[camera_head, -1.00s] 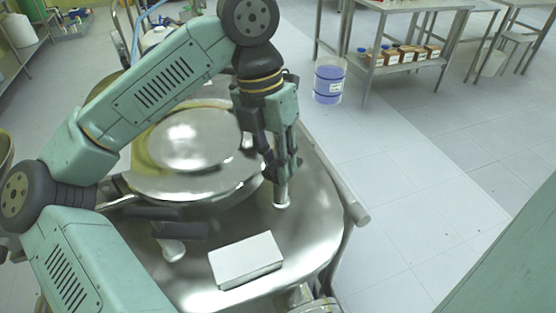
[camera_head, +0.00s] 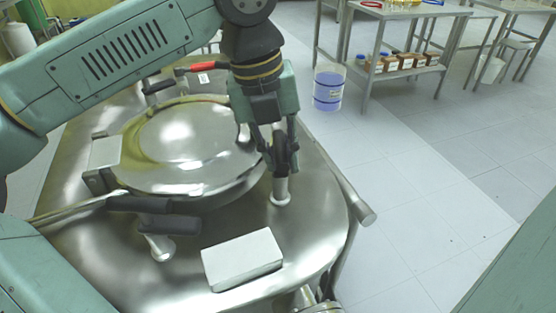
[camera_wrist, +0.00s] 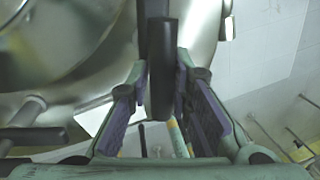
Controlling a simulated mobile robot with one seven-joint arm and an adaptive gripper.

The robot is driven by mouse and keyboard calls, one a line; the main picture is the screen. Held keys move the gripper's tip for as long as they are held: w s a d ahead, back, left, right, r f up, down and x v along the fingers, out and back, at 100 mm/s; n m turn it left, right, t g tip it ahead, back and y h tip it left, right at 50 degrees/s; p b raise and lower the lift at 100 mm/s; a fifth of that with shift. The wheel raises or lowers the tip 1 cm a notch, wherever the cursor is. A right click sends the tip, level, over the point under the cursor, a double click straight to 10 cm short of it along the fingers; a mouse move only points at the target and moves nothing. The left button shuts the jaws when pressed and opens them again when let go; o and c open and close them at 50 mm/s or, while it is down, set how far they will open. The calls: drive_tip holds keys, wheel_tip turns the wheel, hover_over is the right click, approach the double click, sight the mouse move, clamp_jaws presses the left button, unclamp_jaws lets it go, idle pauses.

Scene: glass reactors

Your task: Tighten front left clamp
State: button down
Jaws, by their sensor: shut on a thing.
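A round steel lid (camera_head: 190,148) sits on the reactor's top plate. My gripper (camera_head: 282,150) is at the lid's right edge in the head view, above a short post (camera_head: 280,192) with a white foot. It is shut on a black clamp handle, which shows upright between the purple finger pads (camera_wrist: 185,88) in the wrist view (camera_wrist: 161,75). Another clamp with black handles (camera_head: 170,226) stands at the lid's near left edge, over its own post (camera_head: 160,246). The gripped clamp's lower end is partly hidden by my fingers. I cannot tell its tightness.
A white box (camera_head: 242,260) lies on the plate near the front. A red handle (camera_head: 201,67) is at the back. A steel bar (camera_head: 355,200) runs along the right edge. A blue-filled container (camera_head: 328,87) stands on open floor beside a shelf table (camera_head: 400,70).

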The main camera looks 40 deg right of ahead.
drive_tip(key=n, duration=0.2)
drive_tip(key=n+b, duration=0.1)
drive_tip(key=n+t+b, duration=0.1)
drive_tip(key=n, duration=0.1)
drive_tip(key=shift+s+d+n, duration=0.15)
drive_tip(key=shift+d+n, duration=0.1)
drive_tip(key=shift+n, duration=0.05)
drive_tip(key=shift+d+r+n+t, duration=0.15)
drive_tip(key=shift+n+t, duration=0.25)
drive_tip(key=shift+n, duration=1.9)
drive_tip(key=shift+d, duration=0.1)
drive_tip(key=c, duration=1.7)
unclamp_jaws()
drive_tip(key=shift+o, duration=0.9)
wheel_tip(320, 180, up, 12)
drive_tip(key=a, duration=0.2)
drive_tip(key=shift+s+a+f, duration=0.15)
drive_tip(key=shift+s+f, duration=0.05)
drive_tip(key=shift+s, duration=0.15)
